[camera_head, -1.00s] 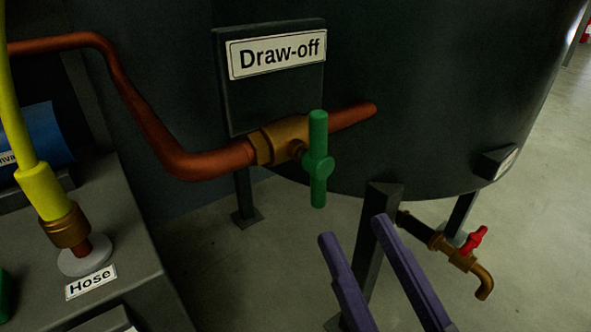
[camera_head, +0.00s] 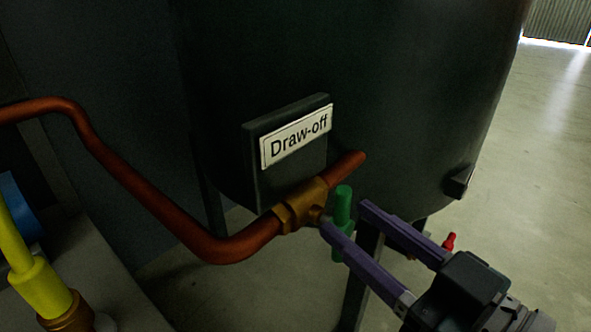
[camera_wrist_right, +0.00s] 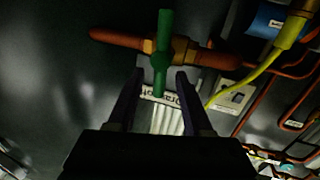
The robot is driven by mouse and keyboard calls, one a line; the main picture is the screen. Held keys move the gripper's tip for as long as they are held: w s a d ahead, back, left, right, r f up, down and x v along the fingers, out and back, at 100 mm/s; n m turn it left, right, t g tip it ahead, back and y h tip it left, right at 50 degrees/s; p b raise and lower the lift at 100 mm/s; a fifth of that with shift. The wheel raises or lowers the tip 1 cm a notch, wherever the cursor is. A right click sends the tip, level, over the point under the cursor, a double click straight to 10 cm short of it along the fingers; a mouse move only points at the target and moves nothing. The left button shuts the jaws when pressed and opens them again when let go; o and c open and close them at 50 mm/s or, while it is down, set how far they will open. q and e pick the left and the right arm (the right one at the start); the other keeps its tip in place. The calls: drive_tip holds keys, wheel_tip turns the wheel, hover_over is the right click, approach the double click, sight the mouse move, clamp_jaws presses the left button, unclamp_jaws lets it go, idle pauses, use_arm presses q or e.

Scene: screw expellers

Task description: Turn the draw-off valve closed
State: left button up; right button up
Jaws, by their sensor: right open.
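The draw-off valve has a brass body (camera_head: 301,205) on a copper pipe, below a white "Draw-off" label (camera_head: 296,137) on a dark tank. Its green handle (camera_head: 342,206) stands upright, crosswise to the pipe. My right gripper (camera_head: 345,217) is open, its purple fingers reaching toward the handle from the lower right; one finger passes in front of the handle's lower part. In the right wrist view the green handle (camera_wrist_right: 164,52) lies ahead, in line with the gap between the open fingers (camera_wrist_right: 160,82). Whether they touch it, I cannot tell. My left gripper is not in view.
The copper pipe (camera_head: 150,192) runs left from the valve. A yellow hose (camera_head: 40,284) with a brass fitting stands at lower left. A small red-handled tap (camera_head: 449,242) is partly hidden behind my right gripper. Open floor (camera_head: 530,150) lies to the right.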

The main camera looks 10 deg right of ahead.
sight(347, 220)
drive_tip(key=shift+b+x, duration=0.3)
drive_tip(key=shift+x, duration=1.2)
clamp_jaws()
